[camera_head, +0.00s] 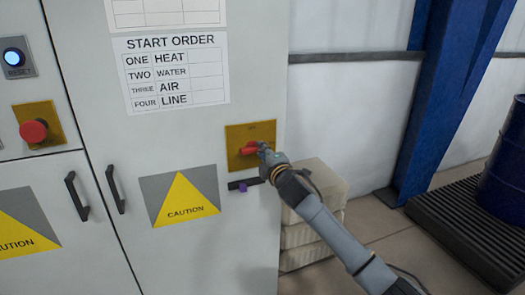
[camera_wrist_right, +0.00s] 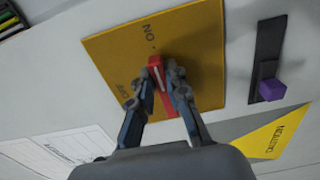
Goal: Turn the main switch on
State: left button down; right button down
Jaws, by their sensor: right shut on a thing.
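The main switch is a red handle (camera_head: 249,149) on a yellow plate (camera_head: 238,132) on the grey cabinet. The red handle (camera_wrist_right: 154,64) shows in the right wrist view between my fingers, on the yellow plate (camera_wrist_right: 205,40) with ON and OFF marks. My right gripper (camera_head: 262,149) is shut on the handle; the fingers also show in the wrist view (camera_wrist_right: 162,78). My left gripper is not in view.
A dark strip with a purple knob (camera_head: 243,187) sits just below the plate. A red push button (camera_head: 33,131) and a blue reset button (camera_head: 13,57) are at the left. Pale blocks (camera_head: 318,190) stand right of the cabinet. A blue column (camera_head: 435,100) stands farther right.

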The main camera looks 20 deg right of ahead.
jog(key=shift+f, duration=0.1)
dwell(0.4)
jog(key=c, duration=1.3)
grip_release()
jog(key=s, duration=1.2)
jog(key=shift+d, duration=0.3)
